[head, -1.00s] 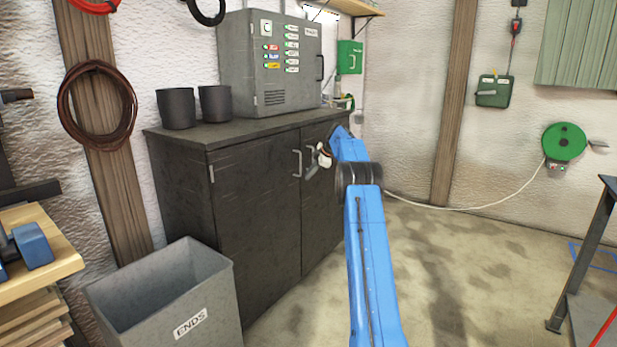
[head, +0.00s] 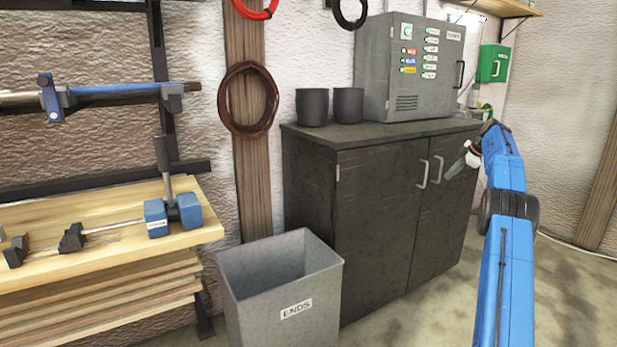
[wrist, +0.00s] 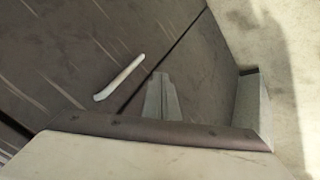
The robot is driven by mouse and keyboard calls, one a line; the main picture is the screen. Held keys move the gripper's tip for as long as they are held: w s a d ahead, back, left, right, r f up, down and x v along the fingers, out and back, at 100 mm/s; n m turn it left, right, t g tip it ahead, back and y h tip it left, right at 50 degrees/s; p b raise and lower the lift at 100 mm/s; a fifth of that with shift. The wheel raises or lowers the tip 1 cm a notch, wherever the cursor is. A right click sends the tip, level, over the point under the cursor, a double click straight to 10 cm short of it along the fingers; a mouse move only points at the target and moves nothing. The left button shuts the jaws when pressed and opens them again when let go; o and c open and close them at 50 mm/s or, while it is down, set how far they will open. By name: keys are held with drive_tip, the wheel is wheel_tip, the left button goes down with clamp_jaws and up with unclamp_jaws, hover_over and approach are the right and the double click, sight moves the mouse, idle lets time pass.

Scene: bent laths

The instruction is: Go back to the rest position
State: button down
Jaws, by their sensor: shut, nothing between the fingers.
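My gripper (head: 459,166) is at the end of my blue arm, at the right of the head view, in front of the dark cabinet (head: 375,210). Its grey fingers are together with nothing between them. In the wrist view the shut fingers (wrist: 161,97) show in front of the cabinet doors, beside a light door handle (wrist: 119,78). I cannot tell how far the fingertips are from the door.
A grey bin marked ENDS (head: 325,285) stands on the floor left of the cabinet. A grey control box (head: 376,75) and two dark pots (head: 311,107) stand on the cabinet. Floor at the lower right is clear.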

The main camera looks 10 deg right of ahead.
drive_tip(key=s+a+r+m, duration=0.1)
drive_tip(key=s+a+r, duration=0.25)
drive_tip(key=a, duration=0.35)
drive_tip(key=s+a+r+m+g, duration=0.1)
drive_tip(key=s+a+r+m, duration=0.1)
drive_tip(key=a+r, duration=0.35)
drive_tip(key=s+a+r+m, duration=0.1)
drive_tip(key=s+a+r, duration=0.2)
drive_tip(key=a, duration=0.5)
drive_tip(key=s+a+r+m+h, duration=0.1)
drive_tip(key=s+a+r+m, duration=0.2)
drive_tip(key=s+a, duration=1.4)
drive_tip(key=s+a+f+m, duration=0.2)
drive_tip(key=s+a, duration=0.5)
drive_tip(key=s, duration=0.4)
drive_tip(key=s+a+f+m, duration=0.1)
drive_tip(key=s+a+f, duration=0.1)
drive_tip(key=s+f, duration=0.4)
drive_tip(key=s+a+f+m+h, duration=0.1)
drive_tip(key=s+a+f, duration=0.2)
drive_tip(key=s+f, duration=0.4)
drive_tip(key=s+a+f+m, duration=0.2)
drive_tip(key=s+f, duration=0.4)
drive_tip(key=s, duration=1.2)
drive_tip(key=shift+a+f+g+h, duration=0.3)
drive_tip(key=shift+a+f+g, duration=0.1)
drive_tip(key=shift+a, duration=0.05)
